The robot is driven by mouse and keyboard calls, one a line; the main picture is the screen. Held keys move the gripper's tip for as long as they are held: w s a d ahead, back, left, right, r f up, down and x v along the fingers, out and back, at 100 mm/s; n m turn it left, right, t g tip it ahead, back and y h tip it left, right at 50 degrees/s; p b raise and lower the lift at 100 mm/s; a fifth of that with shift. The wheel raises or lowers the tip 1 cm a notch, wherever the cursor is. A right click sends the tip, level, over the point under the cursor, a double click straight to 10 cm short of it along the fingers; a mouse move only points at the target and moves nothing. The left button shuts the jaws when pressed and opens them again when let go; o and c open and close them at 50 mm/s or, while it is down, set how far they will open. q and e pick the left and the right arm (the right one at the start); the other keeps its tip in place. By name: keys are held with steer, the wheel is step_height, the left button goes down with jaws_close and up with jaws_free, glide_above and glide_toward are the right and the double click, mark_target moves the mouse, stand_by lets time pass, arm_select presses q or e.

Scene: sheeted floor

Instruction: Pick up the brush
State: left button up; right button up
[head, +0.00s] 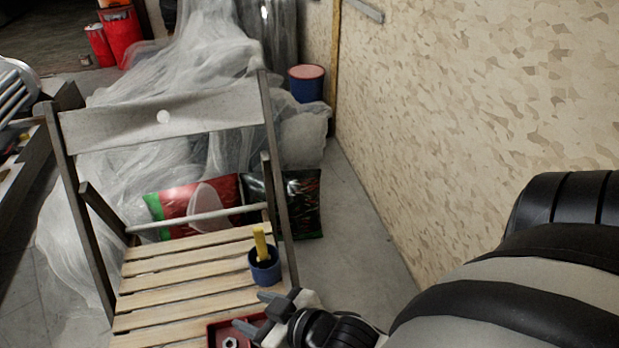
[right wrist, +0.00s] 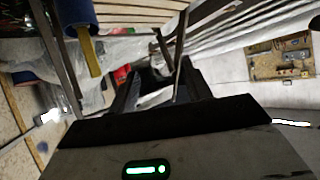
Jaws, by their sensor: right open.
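The brush's yellow handle (head: 260,244) stands upright in a small blue cup (head: 265,272) on the right side of the wooden chair seat. Its lower part is hidden inside the cup. My right gripper (head: 256,312) is open and empty, just in front of the cup and apart from it, over the seat's front right. In the right wrist view the yellow handle (right wrist: 88,54) and blue cup (right wrist: 75,14) show at the upper left, to the left of my open fingers (right wrist: 157,88). My left gripper is not in view.
A red tray (head: 216,333) with a metal nut sits on the seat beside my gripper. The folding chair's backrest (head: 200,121) rises behind the cup. Plastic sheeting (head: 180,75) and colored bags lie beyond. A patterned wall (head: 470,110) stands at the right, with bare floor (head: 355,225) between.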

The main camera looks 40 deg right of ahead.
steer(key=w+a+r+n+t+y+b, duration=0.2)
steer(key=w+a+r+n+t+y, duration=0.15)
steer(key=w+r, duration=0.4)
steer(key=w+a+r+n+y+b, duration=0.2)
steer(key=w+a+r+n+y, duration=0.1)
steer(key=a+r+n+y, duration=0.5)
steer(key=n+g+h+b, duration=0.8)
steer(key=n+g+h, duration=0.7)
steer(key=n, duration=0.2)
glide_above(261, 227)
step_height(261, 227, down, 9)
steer(key=shift+m, duration=0.25)
step_height(261, 227, down, 10)
steer(key=shift+r+b, duration=0.25)
steer(key=shift+b, duration=0.65)
steer(key=f, duration=0.3)
steer(key=f+b, duration=0.1)
steer(key=f, duration=0.1)
steer(key=shift+a+f, duration=0.35)
steer(key=shift+a, duration=0.05)
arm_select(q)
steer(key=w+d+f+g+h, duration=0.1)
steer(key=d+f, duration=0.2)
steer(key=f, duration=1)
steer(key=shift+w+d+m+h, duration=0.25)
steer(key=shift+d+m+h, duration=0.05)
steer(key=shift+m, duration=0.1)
